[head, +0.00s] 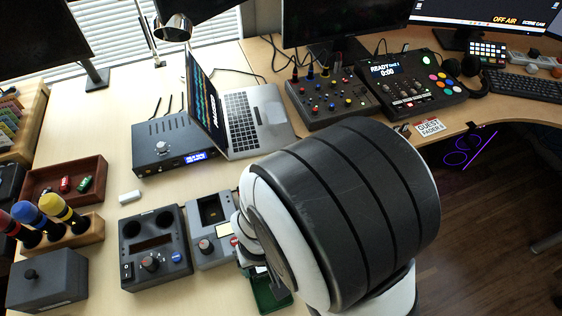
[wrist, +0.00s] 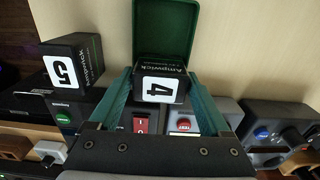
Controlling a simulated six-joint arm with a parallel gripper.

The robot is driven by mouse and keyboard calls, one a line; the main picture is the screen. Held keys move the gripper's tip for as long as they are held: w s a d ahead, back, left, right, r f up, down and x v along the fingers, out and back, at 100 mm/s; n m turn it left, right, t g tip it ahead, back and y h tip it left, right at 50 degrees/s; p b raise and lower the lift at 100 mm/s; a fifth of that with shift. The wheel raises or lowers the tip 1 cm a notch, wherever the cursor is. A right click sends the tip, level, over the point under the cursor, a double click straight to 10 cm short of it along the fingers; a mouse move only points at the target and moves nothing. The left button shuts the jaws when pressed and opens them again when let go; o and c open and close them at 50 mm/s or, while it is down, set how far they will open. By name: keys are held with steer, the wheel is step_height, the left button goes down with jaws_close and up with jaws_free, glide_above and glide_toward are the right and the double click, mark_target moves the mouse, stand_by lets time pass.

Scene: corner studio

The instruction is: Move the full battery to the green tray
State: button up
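A black battery marked 4 (wrist: 160,88) sits between the two teal fingers of my gripper (wrist: 159,84) in the wrist view. The fingers appear to press on its two sides. The green tray (wrist: 164,28) lies just beyond it, and battery 4 overlaps its near edge; I cannot tell whether it touches the tray floor. A second black battery marked 5 (wrist: 72,70) is to the left, apart from the gripper. In the head view the green tray (head: 270,296) shows partly beneath my arm, which hides most of the gripper. No charge level is readable on either battery.
A grey device with a TEST button (wrist: 186,124) is close to the gripper. In the head view a dark device with two round wells (head: 155,247) and a grey device with a square recess (head: 211,229) stand left of my arm. Bare table lies beyond the tray.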

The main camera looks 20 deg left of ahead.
steer(key=shift+o, duration=1)
steer(key=shift+r, duration=0.1)
step_height(320, 180, up, 12)
steer(key=s+d+r+m+y, duration=0.1)
steer(key=d+r+m, duration=0.2)
steer(key=d+m, duration=0.4)
steer(key=s+d+r+m, duration=0.1)
steer(key=d+r+m, duration=0.2)
steer(key=d+m, duration=0.4)
steer(key=d, duration=0.5)
steer(key=shift+s+d+m+y, duration=0.25)
steer(key=shift+d+m+y, duration=0.05)
steer(key=shift+d+y, duration=0.1)
